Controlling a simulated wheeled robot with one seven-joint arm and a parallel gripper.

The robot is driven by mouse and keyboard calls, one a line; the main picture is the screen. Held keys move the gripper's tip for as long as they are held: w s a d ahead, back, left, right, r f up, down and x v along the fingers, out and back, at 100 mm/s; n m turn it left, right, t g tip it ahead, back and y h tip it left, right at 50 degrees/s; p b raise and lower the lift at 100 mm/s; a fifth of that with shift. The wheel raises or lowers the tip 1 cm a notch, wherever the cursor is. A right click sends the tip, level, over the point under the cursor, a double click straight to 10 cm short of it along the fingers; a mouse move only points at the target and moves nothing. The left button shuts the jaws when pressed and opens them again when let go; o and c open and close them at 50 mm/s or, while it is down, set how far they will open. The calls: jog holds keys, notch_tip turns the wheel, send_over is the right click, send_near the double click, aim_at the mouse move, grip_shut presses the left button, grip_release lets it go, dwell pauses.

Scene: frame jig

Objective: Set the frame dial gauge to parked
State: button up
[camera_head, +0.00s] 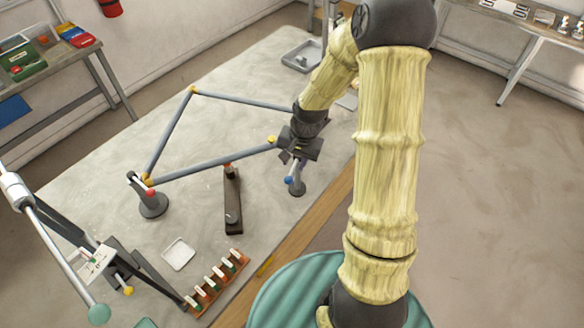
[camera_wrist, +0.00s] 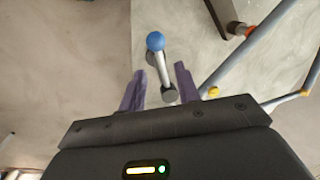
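A frame of grey tubes (camera_head: 214,160) with yellow joints stands over the pale table. No dial face is readable, so I cannot tell which part is the dial gauge. A short grey lever with a blue ball (camera_head: 288,180) stands by a dark round post base (camera_head: 297,189) at the frame's right end. In the wrist view the blue ball (camera_wrist: 155,41) lies just beyond my fingertips, and its grey rod (camera_wrist: 163,70) runs between them. My gripper (camera_wrist: 160,68) is open, with a finger on each side of the rod. It points down there in the head view (camera_head: 293,163).
A dark upright bracket (camera_head: 232,205), a left post with a red knob (camera_head: 152,204), a white dish (camera_head: 178,254) and an orange rack (camera_head: 216,284) stand on the table. A long lever with a green ball (camera_head: 99,314) is at the left. A grey tray (camera_head: 301,55) is at the back.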

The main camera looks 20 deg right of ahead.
aim_at(291, 173)
jog(key=shift+w+a+f+p, duration=0.15)
jog(key=shift+a+f+p, duration=0.1)
jog(key=shift+f, duration=1.05)
jog(key=shift+w+a+f+p, duration=0.1)
jog(key=shift+f+p, duration=0.1)
jog(key=shift+f, duration=1.05)
grip_shut()
